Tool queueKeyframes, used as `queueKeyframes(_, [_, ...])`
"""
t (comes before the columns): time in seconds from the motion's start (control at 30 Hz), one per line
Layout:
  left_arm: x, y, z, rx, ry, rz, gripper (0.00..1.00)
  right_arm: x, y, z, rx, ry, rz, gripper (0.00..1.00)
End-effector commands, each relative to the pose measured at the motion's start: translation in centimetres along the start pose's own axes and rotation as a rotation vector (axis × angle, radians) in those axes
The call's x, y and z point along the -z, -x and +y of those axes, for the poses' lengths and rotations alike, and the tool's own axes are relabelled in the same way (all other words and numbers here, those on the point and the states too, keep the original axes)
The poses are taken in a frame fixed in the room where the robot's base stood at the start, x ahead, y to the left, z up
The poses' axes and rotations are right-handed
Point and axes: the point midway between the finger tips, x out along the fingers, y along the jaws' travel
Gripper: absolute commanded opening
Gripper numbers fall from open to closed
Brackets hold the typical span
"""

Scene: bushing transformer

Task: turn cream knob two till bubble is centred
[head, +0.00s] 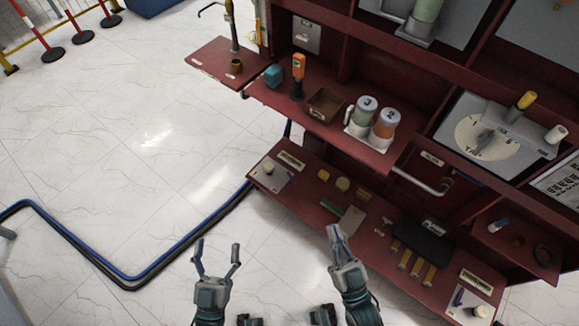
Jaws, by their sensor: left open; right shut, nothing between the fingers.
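A small cream knob (270,166) stands on a pale plate at the left end of the lower red shelf, with a narrow level-like strip (290,160) beside it. A similar cream knob (458,298) is at the right end of that shelf, near another strip (476,282). I cannot tell which is knob two, and any bubble is too small to see. My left gripper (217,250) is open and empty over the floor, left of the shelf. My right gripper (335,230) is shut and empty, near the shelf's front edge, apart from both knobs.
Yellow-brown pieces (342,184), a green-grey block (351,219) and a dark tool with yellow handles (420,243) lie on the lower shelf. Numbered canisters (384,124) stand above. Blue and black hoses (165,265) cross the floor. The left floor is mostly clear.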

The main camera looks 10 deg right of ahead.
Motion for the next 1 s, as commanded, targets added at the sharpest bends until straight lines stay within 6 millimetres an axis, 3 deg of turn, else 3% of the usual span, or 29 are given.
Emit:
queueKeyframes(0.13, [0.7, -0.1, 0.1, -0.001, 0.001, 0.019, 0.78, 0.7, -0.1, 0.0, 0.001, 0.000, 0.019, 0.00])
queueKeyframes(0.53, [0.3, -0.1, -0.2, 0.000, 0.002, -0.001, 0.78, 0.2, -0.2, -0.3, 0.002, 0.006, -0.004, 0.00])
queueKeyframes(0.63, [-2.4, -0.2, -0.2, -0.001, -0.010, -0.122, 0.78, -2.4, -0.3, -0.1, 0.002, 0.016, -0.124, 0.00])
queueKeyframes(0.7, [-6.3, 0.4, -0.5, 0.002, -0.024, -0.295, 0.78, -6.3, 0.3, 0.2, -0.002, 0.030, -0.297, 0.00])
queueKeyframes(0.77, [-10.7, 2.1, -1.0, 0.010, -0.038, -0.495, 0.78, -10.7, 2.1, 0.8, -0.010, 0.043, -0.497, 0.00])
queueKeyframes(0.8, [-13.7, 4.1, -1.5, 0.018, -0.046, -0.644, 0.78, -13.7, 4.1, 1.3, -0.019, 0.051, -0.646, 0.00])
queueKeyframes(0.87, [-17.8, 8.2, -2.2, 0.033, -0.055, -0.873, 0.78, -17.8, 8.2, 2.2, -0.035, 0.058, -0.875, 0.00])
queueKeyframes(0.93, [-21.4, 14.0, -3.2, 0.053, -0.059, -1.133, 0.78, -21.4, 14.1, 3.1, -0.056, 0.063, -1.134, 0.00])
queueKeyframes(1.0, [-23.4, 20.2, -4.0, 0.074, -0.058, -1.366, 0.63, -23.4, 20.2, 3.9, -0.077, 0.063, -1.368, 0.00])
